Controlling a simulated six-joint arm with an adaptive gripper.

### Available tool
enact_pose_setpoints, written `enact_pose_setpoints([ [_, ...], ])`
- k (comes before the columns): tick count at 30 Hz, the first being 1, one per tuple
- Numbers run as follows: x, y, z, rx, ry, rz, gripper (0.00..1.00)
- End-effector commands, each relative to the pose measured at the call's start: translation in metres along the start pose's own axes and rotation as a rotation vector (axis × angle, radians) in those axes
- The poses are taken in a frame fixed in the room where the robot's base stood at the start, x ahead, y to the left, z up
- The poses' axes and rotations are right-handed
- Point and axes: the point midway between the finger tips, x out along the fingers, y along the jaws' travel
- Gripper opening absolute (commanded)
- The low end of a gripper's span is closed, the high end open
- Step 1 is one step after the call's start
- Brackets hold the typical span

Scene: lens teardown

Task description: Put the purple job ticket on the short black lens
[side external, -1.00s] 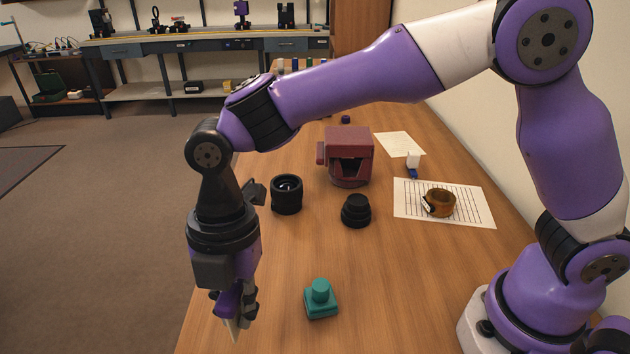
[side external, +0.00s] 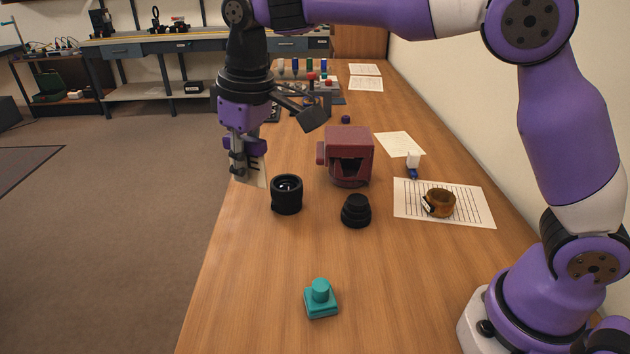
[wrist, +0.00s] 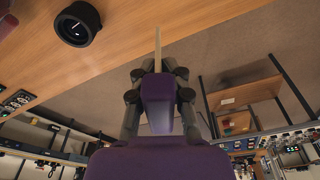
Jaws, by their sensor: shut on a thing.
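My gripper (side external: 243,158) is shut on the purple job ticket, high over the left edge of the table. The ticket shows as a pale card with dark marks (side external: 254,172) hanging below the fingers. In the wrist view, a purple block (wrist: 158,98) sits between the fingers (wrist: 159,73), with the card edge-on (wrist: 158,45) beyond it. The short black lens (side external: 356,212) stands on the table, right of and nearer the camera than the ticket. A taller black lens (side external: 286,196) stands closer to the ticket; a black lens (wrist: 77,24) shows in the wrist view, probably this one.
A dark red box-like device (side external: 348,157) stands behind the lenses. A teal block with a knob (side external: 320,300) is at the front. A brown ring (side external: 439,203) lies on a lined sheet (side external: 470,212) at right. The table between the lenses and teal block is clear.

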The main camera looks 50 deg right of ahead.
Motion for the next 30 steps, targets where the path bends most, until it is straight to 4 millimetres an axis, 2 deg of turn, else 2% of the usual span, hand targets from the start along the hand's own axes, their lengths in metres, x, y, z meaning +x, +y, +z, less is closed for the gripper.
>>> enact_pose_setpoints([
  [1,-0.003,0.013,-0.003,0.107,0.000,0.016,0.00],
  [3,-0.006,0.025,-0.005,0.223,0.000,0.033,0.00],
  [9,-0.005,0.046,-0.007,0.357,-0.002,0.054,0.00],
  [11,0.001,0.057,-0.007,0.367,-0.004,0.056,0.00],
  [21,0.052,0.136,-0.015,0.362,-0.003,0.055,0.00],
  [25,0.061,0.151,-0.017,0.359,-0.002,0.054,0.00],
  [30,0.077,0.154,-0.014,0.356,-0.006,0.053,0.00],
])
